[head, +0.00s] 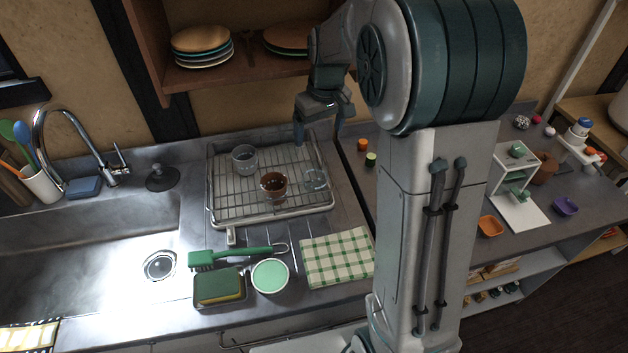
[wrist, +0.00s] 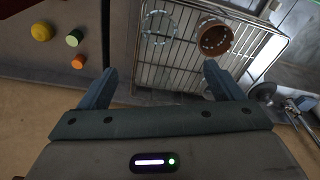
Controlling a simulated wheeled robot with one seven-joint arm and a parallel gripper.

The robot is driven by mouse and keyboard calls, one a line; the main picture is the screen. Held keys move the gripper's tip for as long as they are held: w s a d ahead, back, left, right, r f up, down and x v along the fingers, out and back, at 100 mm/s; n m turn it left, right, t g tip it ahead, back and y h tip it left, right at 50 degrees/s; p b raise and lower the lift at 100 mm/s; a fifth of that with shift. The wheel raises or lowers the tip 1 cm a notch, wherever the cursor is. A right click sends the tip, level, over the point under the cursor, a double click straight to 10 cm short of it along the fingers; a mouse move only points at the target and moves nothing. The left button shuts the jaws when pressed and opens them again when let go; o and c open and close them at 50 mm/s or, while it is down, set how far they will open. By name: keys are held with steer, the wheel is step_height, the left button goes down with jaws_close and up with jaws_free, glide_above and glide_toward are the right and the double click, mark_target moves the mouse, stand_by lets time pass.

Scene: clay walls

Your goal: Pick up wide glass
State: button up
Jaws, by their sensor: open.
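A wire dish rack (head: 222,200) on the counter holds two clear glasses and a brown cup. One clear glass (head: 244,158) stands at the rack's back left. The other clear glass (head: 315,180) is at the right side, and it also shows at the top of the wrist view (wrist: 158,27). I cannot tell for sure which is the wide glass. The brown cup (head: 273,185) is between them; the wrist view shows it too (wrist: 214,37). My gripper (head: 320,127) is open and empty above the rack's back right edge; its fingers show in the wrist view (wrist: 160,70).
A shelf with plates (head: 202,46) hangs above the rack. A sink with a faucet (head: 75,140) is at left. A brush (head: 235,256), a sponge (head: 218,287), a green-topped tub (head: 270,276) and a checked cloth (head: 337,257) lie in front. Small orange and green items sit right of the rack.

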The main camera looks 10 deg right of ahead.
glide_toward(315, 167)
steer(key=s+a+f, duration=0.1)
steer(key=s, duration=0.1)
steer(key=shift+w+a+f+p, duration=0.1)
steer(key=shift+f+p, duration=0.5)
steer(key=shift+f, duration=0.8)
steer(key=shift+w+f+p, duration=0.1)
steer(key=shift+f+p, duration=0.45)
steer(key=shift+f, duration=0.9)
steer(key=c, duration=1.5)
steer(key=shift+o, duration=0.2)
